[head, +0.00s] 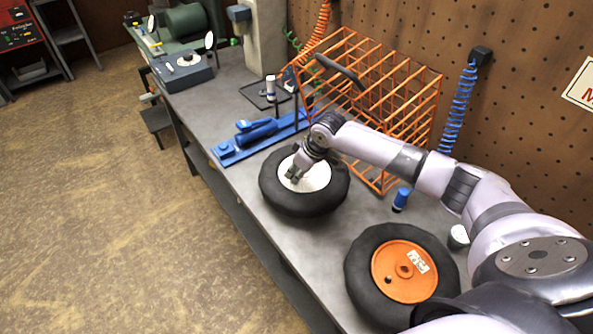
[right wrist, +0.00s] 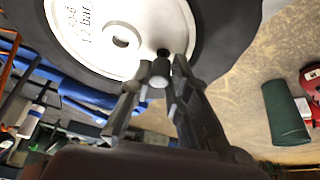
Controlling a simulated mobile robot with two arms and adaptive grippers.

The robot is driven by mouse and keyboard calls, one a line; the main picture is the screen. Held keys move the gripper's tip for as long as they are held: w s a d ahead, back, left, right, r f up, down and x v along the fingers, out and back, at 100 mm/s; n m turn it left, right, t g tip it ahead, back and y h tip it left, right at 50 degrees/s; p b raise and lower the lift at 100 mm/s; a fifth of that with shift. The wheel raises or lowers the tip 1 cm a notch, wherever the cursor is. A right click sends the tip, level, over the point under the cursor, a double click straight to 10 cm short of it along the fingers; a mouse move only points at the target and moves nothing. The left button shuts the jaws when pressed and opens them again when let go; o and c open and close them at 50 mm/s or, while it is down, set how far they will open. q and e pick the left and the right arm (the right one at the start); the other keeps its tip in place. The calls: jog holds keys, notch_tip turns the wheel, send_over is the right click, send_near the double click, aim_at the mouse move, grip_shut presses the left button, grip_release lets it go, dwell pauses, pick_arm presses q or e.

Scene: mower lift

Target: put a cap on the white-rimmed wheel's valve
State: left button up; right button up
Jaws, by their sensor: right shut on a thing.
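The white-rimmed wheel (head: 315,177) lies flat on the bench, black tyre around a white rim (right wrist: 93,28) with printed text. My right gripper (head: 292,176) is over this rim, pointing down. In the right wrist view my right gripper (right wrist: 158,80) is shut on a small grey cap (right wrist: 159,73). The dark valve (right wrist: 163,53) shows just beyond the cap, near the rim's edge. I cannot tell whether cap and valve touch. The head view hides the cap and valve behind the gripper. My left gripper is not in view.
An orange-rimmed wheel (head: 400,268) lies nearer on the bench (head: 232,177). An orange wire cage (head: 405,85) stands behind the white-rimmed wheel. A blue bottle (head: 401,199) stands between the wheels and the wall. A blue tool (head: 257,133) lies left of the wheel.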

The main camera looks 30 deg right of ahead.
jog(key=shift+f, duration=0.7)
jog(key=o, duration=0.8)
jog(key=shift+o, duration=0.3)
jog(key=shift+o, duration=1.4)
jog(key=shift+r, duration=0.1)
notch_tip(320, 180, up, 7)
jog(key=p, duration=0.7)
jog(key=shift+r, duration=0.15)
dwell(0.4)
